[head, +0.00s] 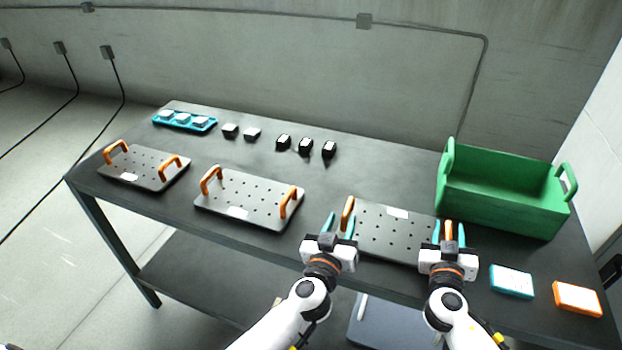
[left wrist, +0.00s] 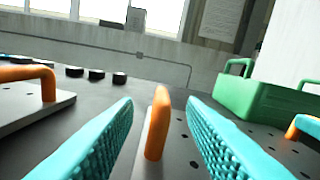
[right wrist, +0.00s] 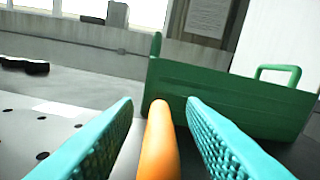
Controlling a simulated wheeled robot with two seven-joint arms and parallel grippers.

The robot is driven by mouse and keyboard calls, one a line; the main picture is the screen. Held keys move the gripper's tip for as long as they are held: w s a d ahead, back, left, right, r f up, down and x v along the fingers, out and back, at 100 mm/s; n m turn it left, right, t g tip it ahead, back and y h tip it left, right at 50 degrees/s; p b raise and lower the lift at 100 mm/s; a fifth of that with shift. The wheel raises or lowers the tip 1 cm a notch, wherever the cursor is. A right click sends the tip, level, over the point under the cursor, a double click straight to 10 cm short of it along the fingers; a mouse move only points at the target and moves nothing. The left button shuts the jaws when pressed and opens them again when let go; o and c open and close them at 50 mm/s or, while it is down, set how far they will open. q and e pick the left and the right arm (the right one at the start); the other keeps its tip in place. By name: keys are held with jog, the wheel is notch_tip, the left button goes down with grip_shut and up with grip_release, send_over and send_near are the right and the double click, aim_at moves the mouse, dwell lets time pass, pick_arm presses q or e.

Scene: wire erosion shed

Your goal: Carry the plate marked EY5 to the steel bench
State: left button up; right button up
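Three grey perforated plates with orange handles lie on a dark bench; their white labels are too small to read, so I cannot tell which is EY5. The right-hand plate (head: 385,235) lies in front of my grippers. My left gripper (head: 340,226) is open, its teal fingers on either side of that plate's left handle (left wrist: 157,125), with gaps showing. My right gripper (head: 449,232) is open around the right handle (right wrist: 158,145), also with gaps. The other plates are the middle plate (head: 247,200) and the left plate (head: 145,168). I cannot identify a separate steel bench.
A green open crate (head: 500,205) stands right of the plate, close to my right gripper. A teal block (head: 511,281) and an orange block (head: 577,298) lie at the front right. A blue tray (head: 184,121) and several small dark blocks (head: 283,142) sit at the back.

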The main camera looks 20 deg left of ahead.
pick_arm(q)
jog(key=s, duration=0.6)
jog(key=shift+s+a, duration=0.1)
jog(key=shift+s, duration=0.2)
pick_arm(e)
jog(key=shift+s, duration=0.3)
jog(key=s, duration=1.1)
jog(key=shift+s, duration=0.25)
jog(key=shift+a, duration=0.1)
